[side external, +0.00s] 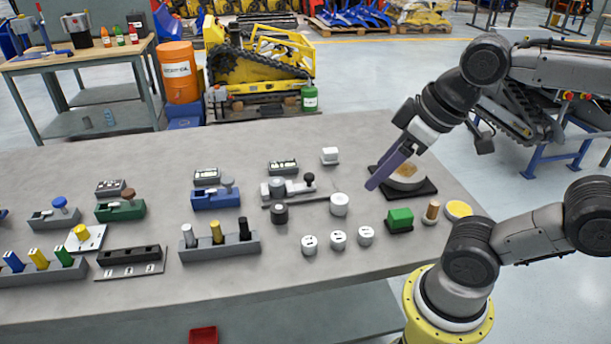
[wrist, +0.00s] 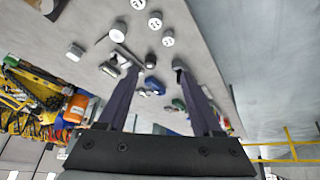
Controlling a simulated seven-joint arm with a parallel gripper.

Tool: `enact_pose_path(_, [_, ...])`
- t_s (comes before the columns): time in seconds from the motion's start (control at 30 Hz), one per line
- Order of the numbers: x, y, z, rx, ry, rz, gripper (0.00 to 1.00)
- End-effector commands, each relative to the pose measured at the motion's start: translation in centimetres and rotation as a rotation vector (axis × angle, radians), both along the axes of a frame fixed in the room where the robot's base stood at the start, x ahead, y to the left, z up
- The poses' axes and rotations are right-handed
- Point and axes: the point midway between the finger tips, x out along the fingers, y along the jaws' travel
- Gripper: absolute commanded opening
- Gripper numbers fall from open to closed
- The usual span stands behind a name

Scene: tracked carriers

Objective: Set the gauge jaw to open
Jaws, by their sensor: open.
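What looks like the gauge (side external: 292,189) is a grey slide on a flat rail near the middle of the table, with a black knob (side external: 309,177) at its right end and a grey round part at its left. A small labelled box (side external: 283,167) stands behind it. In the wrist view the gauge (wrist: 124,56) shows small, near the left fingertip. I cannot tell the jaw's setting. My gripper (side external: 374,185) hangs to the right of the gauge, apart from it, above the table. Its two purple fingers are spread and empty in the wrist view (wrist: 154,68).
A white cylinder (side external: 339,205), a dark cylinder (side external: 280,214) and several white pucks stand in front of the gauge. A green block (side external: 400,219), a wooden peg (side external: 432,211) and a dish on a black base (side external: 425,190) are at right. Coloured-knob carriers fill the left.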

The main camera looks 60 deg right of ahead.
Motion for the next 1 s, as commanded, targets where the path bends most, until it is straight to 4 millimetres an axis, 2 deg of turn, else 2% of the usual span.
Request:
enact_pose_path(0.03, [1.3, -0.2, 1.2, -0.011, 0.016, 0.01, 0.67])
enact_pose_path(0.2, [5.5, -1.3, 3.8, -0.039, 0.08, 0.031, 0.67])
enact_pose_path(0.3, [8.7, -2.4, 4.7, -0.05, 0.131, 0.034, 0.67])
enact_pose_path(0.43, [13.0, -4.4, 4.8, -0.053, 0.205, 0.026, 0.67])
enact_pose_path(0.57, [17.2, -6.9, 3.6, -0.045, 0.281, 0.008, 0.67])
enact_pose_path(0.73, [21.6, -10.5, 0.4, -0.021, 0.376, -0.032, 0.67])
enact_pose_path(0.87, [23.3, -12.7, -2.4, 0.001, 0.43, -0.067, 0.67])
enact_pose_path(1.0, [23.6, -13.9, -4.8, 0.021, 0.479, -0.088, 0.67])
